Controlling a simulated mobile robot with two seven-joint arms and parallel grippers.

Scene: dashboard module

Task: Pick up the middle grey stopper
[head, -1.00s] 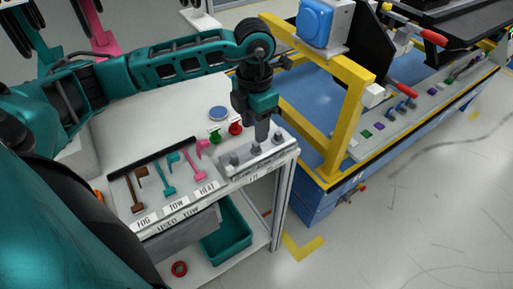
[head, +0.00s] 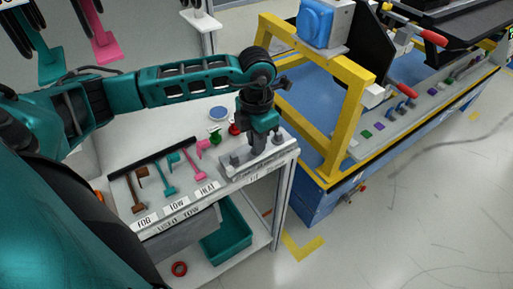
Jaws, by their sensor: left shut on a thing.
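A grey block (head: 238,172) at the right end of the white cart's top bears a row of grey stoppers. The left stopper (head: 235,159) and the right stopper (head: 278,138) stand upright in it. My left gripper (head: 257,151) points straight down over the middle of the row. It is shut on the middle grey stopper, which its fingers mostly hide. The stopper appears still at the block; I cannot tell whether it is lifted. My right gripper is not in view.
Red (head: 235,129) and green (head: 215,138) pieces stand behind the block. Pink (head: 200,160), teal (head: 167,176) and brown (head: 137,192) tools lie to its left. A yellow frame (head: 350,120) rises close on the right. A teal bin (head: 228,236) is below.

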